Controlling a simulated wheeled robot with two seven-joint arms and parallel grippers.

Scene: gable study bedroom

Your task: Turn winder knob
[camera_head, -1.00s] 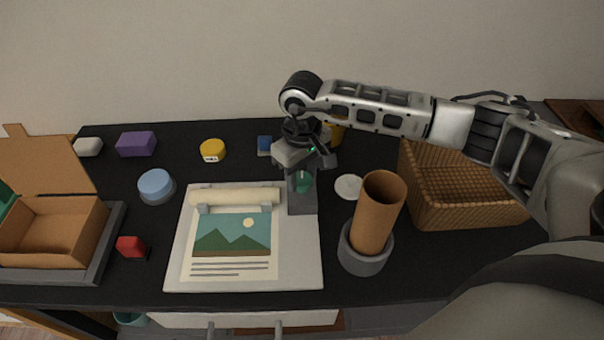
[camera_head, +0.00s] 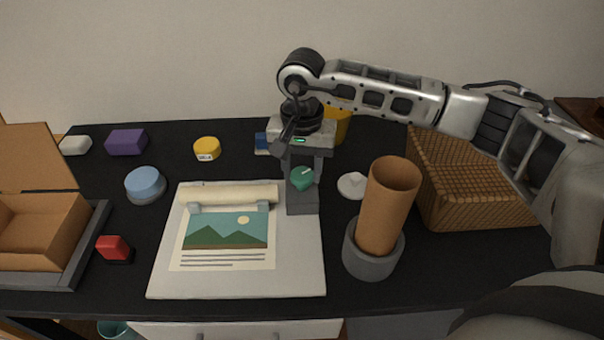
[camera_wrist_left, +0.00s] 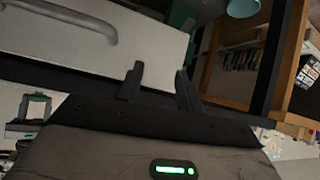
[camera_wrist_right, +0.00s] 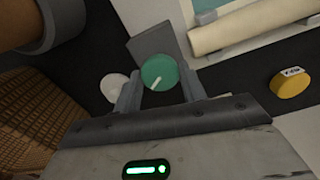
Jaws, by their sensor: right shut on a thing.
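The winder knob (camera_head: 302,179) is a green disc with a white pointer line, on a grey block (camera_head: 302,203) at the right edge of the white board (camera_head: 240,285). My right gripper (camera_head: 302,172) comes down from above and is shut on the knob. In the right wrist view the knob (camera_wrist_right: 157,74) sits between the two fingers (camera_wrist_right: 160,92), its white line slanting down-left. A cream roll (camera_head: 232,195) with a landscape print (camera_head: 225,231) lies beside the block on the board. My left gripper (camera_wrist_left: 158,85) is open and empty before a white drawer front, seen only in the left wrist view.
A brown tube in a grey cup (camera_head: 372,252) and a wicker basket (camera_head: 470,200) stand to the right. A white disc (camera_head: 352,185) lies near the knob. A yellow tape (camera_head: 207,149), blue disc (camera_head: 146,184), red block (camera_head: 114,248) and open box (camera_head: 40,235) are to the left.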

